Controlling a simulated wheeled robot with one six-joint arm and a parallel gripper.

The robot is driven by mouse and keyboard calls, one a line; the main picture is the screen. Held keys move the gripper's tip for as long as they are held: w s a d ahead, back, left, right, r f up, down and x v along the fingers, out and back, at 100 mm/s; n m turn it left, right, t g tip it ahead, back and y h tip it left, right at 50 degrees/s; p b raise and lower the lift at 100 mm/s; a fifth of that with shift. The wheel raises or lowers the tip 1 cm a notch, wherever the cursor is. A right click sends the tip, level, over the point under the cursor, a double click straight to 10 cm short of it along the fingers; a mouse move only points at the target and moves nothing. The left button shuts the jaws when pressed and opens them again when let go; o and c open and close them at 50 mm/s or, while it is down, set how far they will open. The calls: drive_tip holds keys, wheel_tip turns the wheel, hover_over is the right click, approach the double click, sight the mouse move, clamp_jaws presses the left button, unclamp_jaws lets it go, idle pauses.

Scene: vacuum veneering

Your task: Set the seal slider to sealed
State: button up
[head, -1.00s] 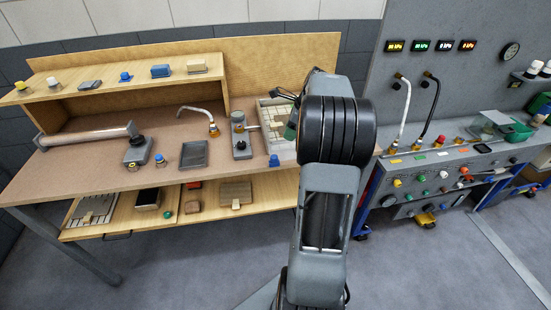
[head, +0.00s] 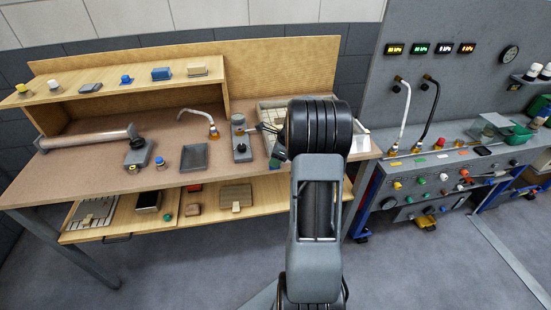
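My arm's black joint hides part of the wrist. The fingers are small and dark. I cannot tell whether they touch the fixture or how far apart they are. The slider's exact setting is too small to read.
A pale tray (head: 361,143) lies behind my arm, partly hidden. A dark shallow tray (head: 194,156) and a bent hose (head: 200,118) are left of the fixture. A control panel (head: 450,172) with coloured knobs stands right. The shelf below holds wooden blocks.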

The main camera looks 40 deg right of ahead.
drive_tip(key=shift+c, duration=0.5)
clamp_jaws()
